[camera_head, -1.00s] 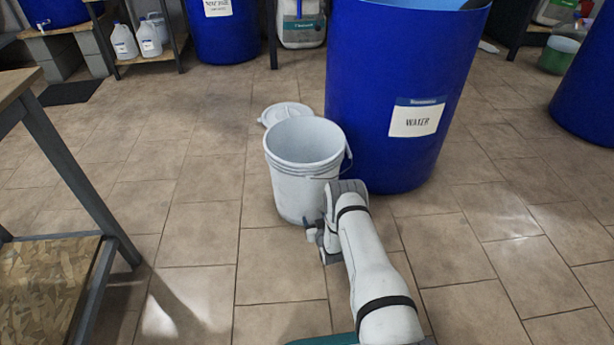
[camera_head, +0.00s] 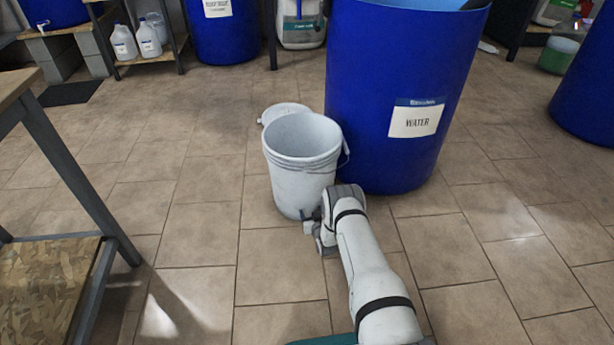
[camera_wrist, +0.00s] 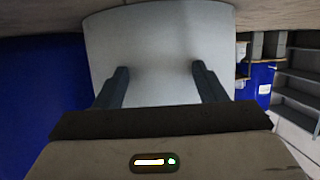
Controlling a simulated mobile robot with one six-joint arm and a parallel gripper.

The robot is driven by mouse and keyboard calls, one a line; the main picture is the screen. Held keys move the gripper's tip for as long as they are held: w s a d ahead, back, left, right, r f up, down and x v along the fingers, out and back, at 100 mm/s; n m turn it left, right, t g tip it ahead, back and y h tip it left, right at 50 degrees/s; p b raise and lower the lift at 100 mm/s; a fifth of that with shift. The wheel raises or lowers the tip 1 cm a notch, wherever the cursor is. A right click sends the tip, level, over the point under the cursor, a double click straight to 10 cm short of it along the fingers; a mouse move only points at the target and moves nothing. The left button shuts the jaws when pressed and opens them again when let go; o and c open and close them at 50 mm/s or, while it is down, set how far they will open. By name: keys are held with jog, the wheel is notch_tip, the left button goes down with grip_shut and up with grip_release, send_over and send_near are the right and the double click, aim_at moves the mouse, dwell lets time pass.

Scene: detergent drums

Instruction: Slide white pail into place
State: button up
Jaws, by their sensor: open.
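The white pail (camera_head: 300,185) stands upright on the tiled floor, just left of a large blue drum labelled WATER (camera_head: 395,100). Its wire handle hangs on the right side. My gripper (camera_head: 308,222) is low at the pail's near side, toward its bottom right. In the wrist view, the two dark fingers of my gripper (camera_wrist: 159,85) are spread apart, with the pail's white wall (camera_wrist: 158,45) filling the space ahead of them. I cannot tell whether the fingertips touch the wall. The head view hides the fingertips partly behind my wrist.
A white lid (camera_head: 283,113) lies on the floor behind the pail, partly hidden by it. A table with a metal frame (camera_head: 75,165) stands at the left. Another blue drum (camera_head: 585,95) is at the right edge. The floor left of the pail is clear.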

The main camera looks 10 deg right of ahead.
jog(key=shift+w+a+r, duration=0.1)
jog(key=shift+w, duration=1.3)
jog(key=shift+w+a+r, duration=0.1)
jog(key=shift+w, duration=1.4)
